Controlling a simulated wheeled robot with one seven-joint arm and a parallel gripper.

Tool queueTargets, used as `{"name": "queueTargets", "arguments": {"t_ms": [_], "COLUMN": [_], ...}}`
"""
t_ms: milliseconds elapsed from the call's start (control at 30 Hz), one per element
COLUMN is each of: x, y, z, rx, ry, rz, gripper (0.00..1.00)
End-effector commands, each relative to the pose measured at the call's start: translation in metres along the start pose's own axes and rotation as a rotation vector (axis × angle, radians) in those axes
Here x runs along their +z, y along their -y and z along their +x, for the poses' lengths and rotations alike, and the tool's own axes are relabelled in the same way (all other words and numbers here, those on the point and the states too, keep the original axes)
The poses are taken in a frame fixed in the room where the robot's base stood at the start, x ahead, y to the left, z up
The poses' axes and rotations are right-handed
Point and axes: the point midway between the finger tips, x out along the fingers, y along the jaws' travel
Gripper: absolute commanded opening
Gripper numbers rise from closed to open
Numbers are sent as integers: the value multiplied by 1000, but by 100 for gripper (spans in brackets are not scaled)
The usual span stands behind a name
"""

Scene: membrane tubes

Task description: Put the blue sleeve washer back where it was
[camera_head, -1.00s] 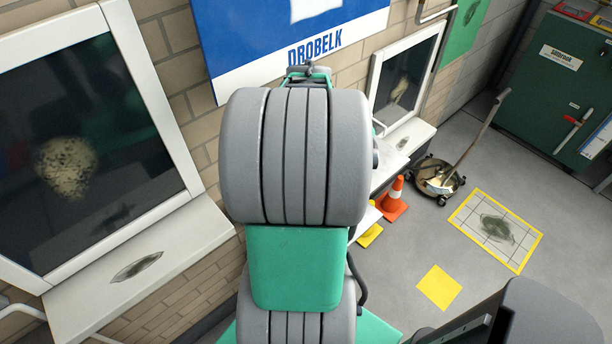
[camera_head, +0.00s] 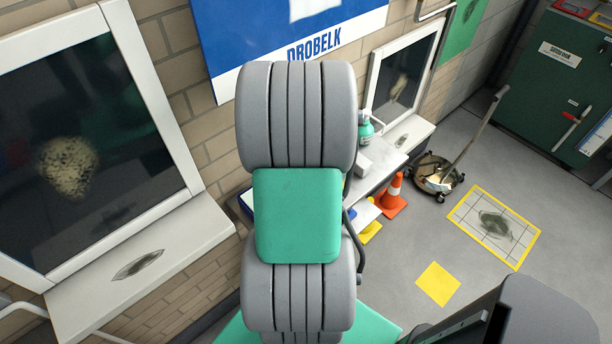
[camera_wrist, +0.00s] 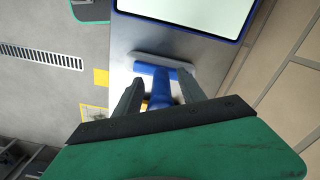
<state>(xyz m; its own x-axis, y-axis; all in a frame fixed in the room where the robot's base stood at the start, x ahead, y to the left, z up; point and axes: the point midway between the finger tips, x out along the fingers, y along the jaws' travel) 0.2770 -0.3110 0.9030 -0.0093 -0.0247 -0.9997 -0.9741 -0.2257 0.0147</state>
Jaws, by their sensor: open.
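The blue sleeve washer (camera_wrist: 160,84) shows in the wrist view as a blue T-shaped tool with a pale grey sleeve (camera_wrist: 150,57) along its bar. It appears to lie on a grey worktop (camera_wrist: 128,42), beside a blue-rimmed tray (camera_wrist: 236,42). My gripper (camera_wrist: 160,88) is open, with one dark finger on each side of the blue handle. I cannot tell whether the fingers touch it. The lower handle is hidden by my gripper body. In the head view my arm hides the gripper and the washer.
In the head view a teal-labelled bottle (camera_head: 366,131) and a white block (camera_head: 377,160) stand on the worktop (camera_head: 396,147) by the wall. An orange cone (camera_head: 392,196), a yellow object (camera_head: 370,232) and a wheeled bucket (camera_head: 437,178) stand on the floor. Framed windows line the wall.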

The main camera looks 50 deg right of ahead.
Motion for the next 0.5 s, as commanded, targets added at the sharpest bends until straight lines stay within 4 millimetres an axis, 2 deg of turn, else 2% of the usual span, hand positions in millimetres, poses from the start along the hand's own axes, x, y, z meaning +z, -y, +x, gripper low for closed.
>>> {"name": "queueTargets", "arguments": {"t_ms": [167,267,500], "x": [0,-2,-1], "y": [0,1,1], "z": [-3,-15,-74], "rx": [-1,-2,-2], "ry": [-2,-5,-6], "rz": [0,0,-1], "gripper": [48,48,48]}}
